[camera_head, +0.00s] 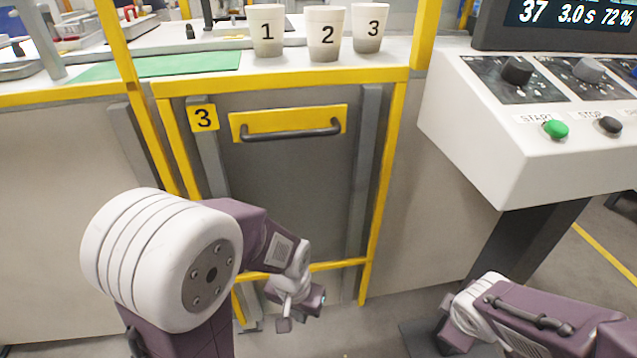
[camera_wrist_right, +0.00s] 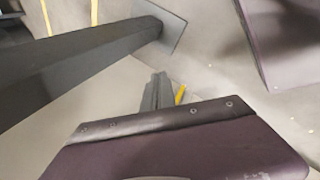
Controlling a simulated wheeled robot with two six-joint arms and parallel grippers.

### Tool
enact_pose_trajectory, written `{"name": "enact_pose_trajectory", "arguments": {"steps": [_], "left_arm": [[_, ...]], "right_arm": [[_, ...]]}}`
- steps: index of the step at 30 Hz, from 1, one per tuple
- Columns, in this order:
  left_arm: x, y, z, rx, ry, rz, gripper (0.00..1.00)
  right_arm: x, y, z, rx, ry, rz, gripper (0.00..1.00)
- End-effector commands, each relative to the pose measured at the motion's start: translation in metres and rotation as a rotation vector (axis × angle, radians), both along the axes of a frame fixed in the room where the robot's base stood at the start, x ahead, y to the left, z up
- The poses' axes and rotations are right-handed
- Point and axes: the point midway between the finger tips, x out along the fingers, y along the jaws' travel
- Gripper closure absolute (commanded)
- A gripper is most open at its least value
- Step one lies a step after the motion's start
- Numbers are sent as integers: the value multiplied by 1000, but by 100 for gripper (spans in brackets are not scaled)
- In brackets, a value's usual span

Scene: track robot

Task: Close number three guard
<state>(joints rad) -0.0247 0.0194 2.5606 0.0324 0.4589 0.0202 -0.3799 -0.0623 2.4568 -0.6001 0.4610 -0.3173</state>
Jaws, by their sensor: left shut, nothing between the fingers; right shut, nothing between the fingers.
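The number three guard is a dark grey panel (camera_head: 290,185) in a yellow frame, marked by a yellow "3" label (camera_head: 203,118). A black bar handle (camera_head: 290,131) on a yellow plate is near its top. The panel stands upright between two grey side rails and reaches down close to the lower yellow bar. My left arm hides its lower left part. My left gripper (camera_head: 284,323) is shut and empty, low in front of the guard and well below the handle. My right gripper (camera_wrist_right: 158,92) appears shut and empty in the right wrist view, away from the guard.
Cups marked 1 (camera_head: 266,32), 2 (camera_head: 325,35) and 3 (camera_head: 370,30) stand on the worktop above the guard, beside a green mat (camera_head: 160,66). A white control console (camera_head: 510,150) with knobs and buttons juts out at the right on a dark post (camera_head: 520,240).

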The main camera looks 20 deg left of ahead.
Motion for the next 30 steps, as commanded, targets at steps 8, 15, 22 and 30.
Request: {"name": "enact_pose_trajectory", "arguments": {"steps": [8,15,22,30], "left_arm": [[1,0,2,0,-2,0,100],[0,0,2,0,-1,0,100],[0,0,1,0,-1,0,100],[0,0,-9,0,-1,0,100]], "right_arm": [[43,141,128,-727,-449,1174,100],[-4,264,253,-1329,-970,1622,100],[-12,277,267,-1410,-1038,1645,100],[24,298,258,-1408,-1030,1644,100]]}}
